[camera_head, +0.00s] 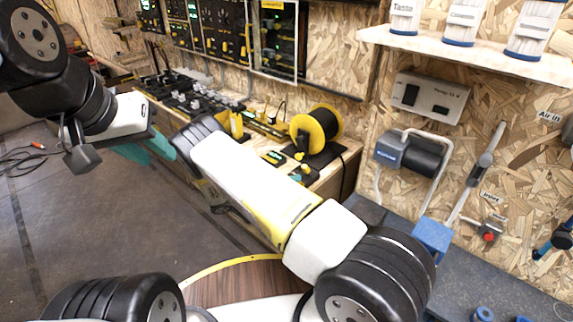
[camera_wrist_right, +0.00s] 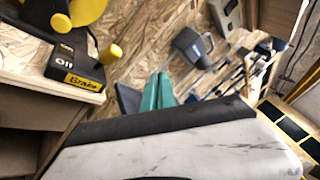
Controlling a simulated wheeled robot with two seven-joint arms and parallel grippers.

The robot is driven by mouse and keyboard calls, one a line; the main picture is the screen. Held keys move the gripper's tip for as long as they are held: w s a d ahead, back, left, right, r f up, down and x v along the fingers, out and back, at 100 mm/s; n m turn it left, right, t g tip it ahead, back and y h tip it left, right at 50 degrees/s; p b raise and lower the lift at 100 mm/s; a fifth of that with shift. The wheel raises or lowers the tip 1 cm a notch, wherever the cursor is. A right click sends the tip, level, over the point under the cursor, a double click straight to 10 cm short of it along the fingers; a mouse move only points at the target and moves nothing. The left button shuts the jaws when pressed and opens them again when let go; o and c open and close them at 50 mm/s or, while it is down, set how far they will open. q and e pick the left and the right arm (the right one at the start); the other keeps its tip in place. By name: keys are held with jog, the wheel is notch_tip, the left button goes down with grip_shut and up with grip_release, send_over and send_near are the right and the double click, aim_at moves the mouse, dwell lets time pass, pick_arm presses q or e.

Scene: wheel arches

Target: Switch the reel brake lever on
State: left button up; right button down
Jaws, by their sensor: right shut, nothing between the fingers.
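The reel brake is a black box with a yellow "Brake" label (camera_wrist_right: 83,82) at the left of the right wrist view. Its lever has a yellow knob (camera_wrist_right: 110,54) that leans out to the right of the box. I cannot tell which setting it is in. My right gripper (camera_wrist_right: 157,92) is shut and empty, its teal fingers right of the knob and apart from it. The yellow reel (camera_head: 316,127) stands on the bench. My left gripper (camera_head: 160,159) is open and empty, far left of the reel.
The bench (camera_head: 327,176) carries the reel and several small black-and-yellow devices (camera_head: 275,158). A panel of controls (camera_head: 187,92) lies behind. A wooden wall (camera_head: 350,70) with a grey box (camera_head: 430,97) and hoses stands at the right. The floor (camera_head: 130,225) at left is mostly clear.

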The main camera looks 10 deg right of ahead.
aim_at(303, 170)
jog(key=s+a+f+n+t, duration=0.1)
jog(key=a+f+n+t, duration=0.5)
jog(key=f+n+t, duration=0.5)
jog(key=shift+n+t, duration=0.6)
jog(key=shift+n, duration=0.4)
jog(key=shift+f, duration=0.1)
jog(key=x, duration=1.4)
jog(key=shift+f, duration=0.2)
jog(key=shift+w, duration=0.1)
